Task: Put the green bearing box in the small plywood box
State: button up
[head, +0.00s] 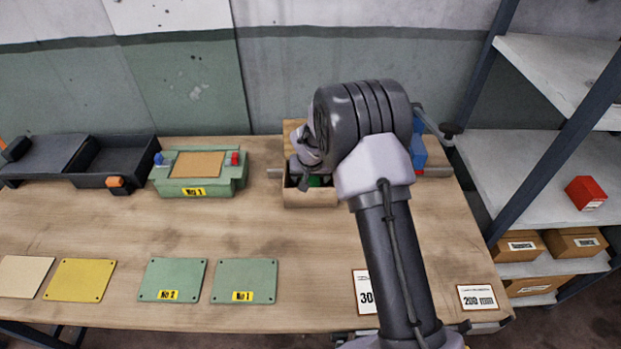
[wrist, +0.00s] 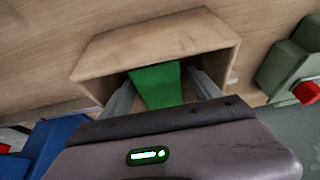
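The small plywood box (head: 310,200) stands at the back of the workbench, partly hidden behind my arm. The green bearing box (wrist: 157,84) is inside it, between my fingers in the wrist view. A bit of the green bearing box (head: 315,182) shows over the plywood box's front wall in the head view. My gripper (wrist: 160,78) reaches into the plywood box (wrist: 150,45), one finger on each side of the green bearing box. The fingers are apart, with narrow gaps showing beside the green. I cannot tell whether the fingertips press on it. Its lower part is hidden.
A green fixture marked No 1 (head: 200,185) stands left of the plywood box. A dark tray (head: 115,165) is farther left. Blue parts (head: 418,152) are close on the right. Flat plates (head: 245,282) lie along the front edge. A shelf rack (head: 550,180) stands at right.

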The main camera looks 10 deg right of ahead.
jog(key=shift+r, duration=0.1)
jog(key=d+p+v, duration=0.1)
jog(key=p+v, duration=0.2)
jog(key=v, duration=1.7)
jog(key=s+r+m, duration=0.2)
jog(key=s+r, duration=0.8)
jog(key=s, duration=0.2)
jog(key=s+a+r+y, duration=0.1)
jog(key=s, duration=0.8)
jog(key=s+a+r+t+y, duration=0.1)
jog(key=s+a, duration=0.1)
jog(key=s, duration=0.7)
jog(key=shift+s+a+r+y, duration=0.2)
jog(key=shift+s+a+y, duration=0.05)
jog(key=shift+y, duration=0.15)
